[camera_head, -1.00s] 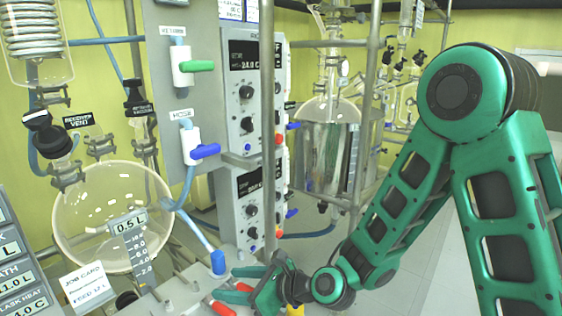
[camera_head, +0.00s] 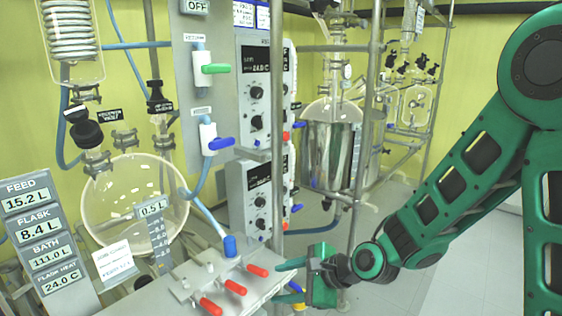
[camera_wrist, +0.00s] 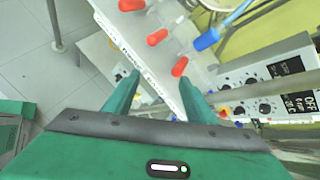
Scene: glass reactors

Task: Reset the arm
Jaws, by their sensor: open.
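My green arm comes in from the right in the head view. My gripper (camera_head: 284,276) is at the right end of the grey valve panel, with its fingers pointing left. In the wrist view my gripper (camera_wrist: 160,92) shows two green fingers spread apart with nothing held between them. A red handle (camera_wrist: 180,66) appears just beyond the gap between the fingers, apart from them as far as I can see. The red handles (camera_head: 257,271) and the panel (camera_head: 150,303) lie to the left of my gripper in the head view.
A round glass flask (camera_head: 130,215) stands at left beside the display board (camera_head: 35,235). A metal post (camera_head: 277,130) and control boxes (camera_head: 262,190) stand behind my gripper. A steel vessel (camera_head: 328,155) stands farther back. Open floor (camera_head: 420,260) lies below my arm.

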